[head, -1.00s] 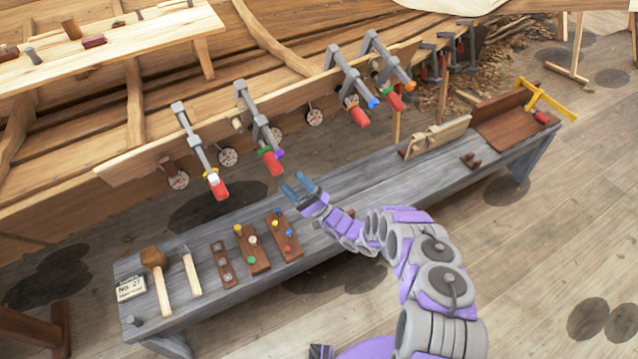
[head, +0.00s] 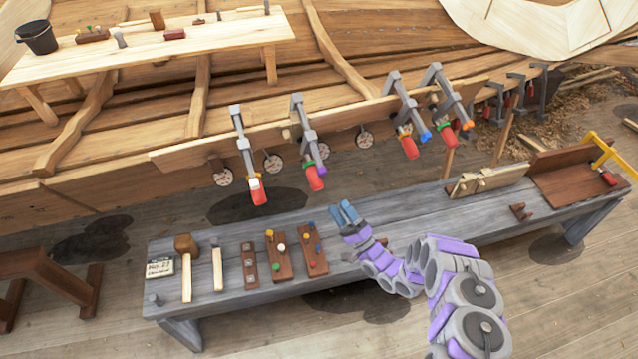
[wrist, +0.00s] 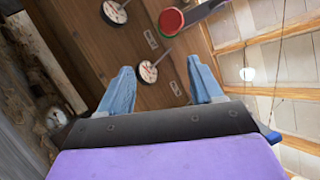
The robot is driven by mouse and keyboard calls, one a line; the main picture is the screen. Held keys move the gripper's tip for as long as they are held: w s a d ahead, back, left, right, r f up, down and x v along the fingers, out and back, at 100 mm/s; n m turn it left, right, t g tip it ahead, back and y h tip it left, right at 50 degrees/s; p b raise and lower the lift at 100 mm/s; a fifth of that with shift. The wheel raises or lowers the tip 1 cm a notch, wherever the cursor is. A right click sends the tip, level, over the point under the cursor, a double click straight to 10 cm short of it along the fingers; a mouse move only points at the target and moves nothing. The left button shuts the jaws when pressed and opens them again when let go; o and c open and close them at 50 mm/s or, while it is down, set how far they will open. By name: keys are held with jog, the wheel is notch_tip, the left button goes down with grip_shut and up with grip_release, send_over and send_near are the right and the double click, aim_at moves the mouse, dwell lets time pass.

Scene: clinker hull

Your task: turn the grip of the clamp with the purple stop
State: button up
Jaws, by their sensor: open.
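The clamp with the purple stop (head: 322,152) is the second from the left on the hull plank. Its grey bar (head: 303,125) hangs down at a slant, with a red grip (head: 315,178) at the lower end and some green beside it. My gripper (head: 346,211) is open and empty, below and right of that grip, apart from it and over the bench. In the wrist view both blue fingers (wrist: 161,85) are spread with nothing between them close up. A red round grip end (wrist: 171,20) with a green edge shows beyond them; I cannot tell which clamp it belongs to.
A white-tipped clamp (head: 247,155) hangs to the left; two clamps hang to the right, one with a blue stop (head: 425,135). Round dials (head: 274,163) sit along the plank. The grey bench (head: 400,225) below holds a mallet (head: 186,265) and peg boards (head: 312,248).

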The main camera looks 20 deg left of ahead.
jog(key=s+d+r+n+t+h+p, duration=0.2)
jog(key=s+r+n+h+p, duration=0.15)
jog(key=n+h, duration=0.65)
jog(key=n, duration=0.5)
send_near(314, 178)
jog(key=x, duration=0.4)
jog(key=f+b+x, duration=0.1)
jog(key=x, duration=0.2)
jog(key=f+x, duration=0.1)
jog(key=x, duration=0.3)
jog(key=shift+w+f, duration=0.1)
jog(key=shift+w, duration=0.3)
